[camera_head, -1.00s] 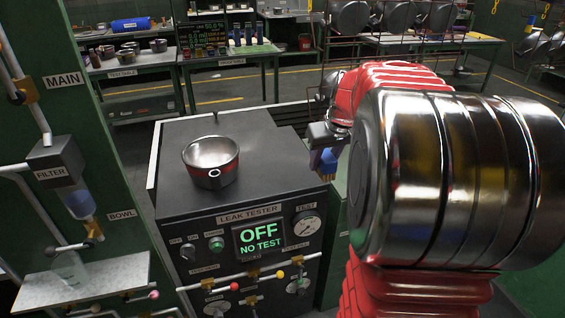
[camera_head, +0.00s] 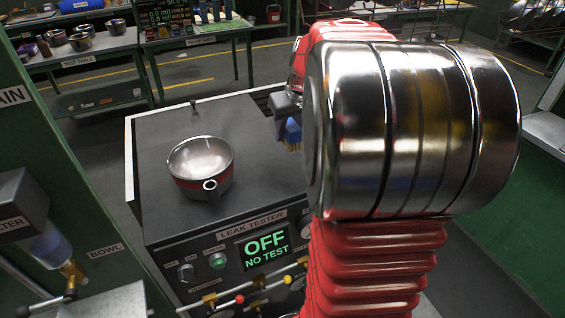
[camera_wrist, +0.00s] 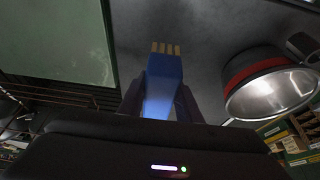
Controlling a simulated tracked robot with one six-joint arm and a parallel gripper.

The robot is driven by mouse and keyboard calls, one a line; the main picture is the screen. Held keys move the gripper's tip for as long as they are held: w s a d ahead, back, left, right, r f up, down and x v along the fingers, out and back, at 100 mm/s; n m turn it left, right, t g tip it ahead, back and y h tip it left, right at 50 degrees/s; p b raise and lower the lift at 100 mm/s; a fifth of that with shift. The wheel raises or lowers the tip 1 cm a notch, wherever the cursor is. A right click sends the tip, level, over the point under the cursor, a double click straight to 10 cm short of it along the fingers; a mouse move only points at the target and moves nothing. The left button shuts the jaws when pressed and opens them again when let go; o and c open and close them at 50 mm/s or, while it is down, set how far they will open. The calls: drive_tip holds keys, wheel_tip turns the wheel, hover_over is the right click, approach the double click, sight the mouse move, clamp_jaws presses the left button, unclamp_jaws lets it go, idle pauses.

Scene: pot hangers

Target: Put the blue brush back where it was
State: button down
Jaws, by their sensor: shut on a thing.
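The blue brush (camera_head: 292,130) shows in the head view as a small blue block with tan bristles, partly hidden behind my arm. In the wrist view the blue brush (camera_wrist: 163,85) sits between the fingers, with its tan bristles pointing away from the palm. My gripper (camera_wrist: 160,100) is shut on it; in the head view my gripper (camera_head: 283,106) is over the right side of the leak tester top. I cannot tell whether the brush touches the surface.
A metal pot (camera_head: 201,166) with a red band stands on the leak tester (camera_head: 160,215), left of the brush; it also shows in the wrist view (camera_wrist: 270,88). The tester's screen (camera_head: 264,247) reads OFF, NO TEST. A test table (camera_head: 78,62) with several pots is behind.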

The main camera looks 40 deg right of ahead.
drive_tip(key=shift+d, duration=0.1)
drive_tip(key=shift+f, duration=3.1)
drive_tip(key=shift+s+f, duration=0.1)
drive_tip(key=shift+f, duration=1.75)
drive_tip(key=shift+f, duration=0.1)
drive_tip(key=c, duration=1.3)
unclamp_jaws()
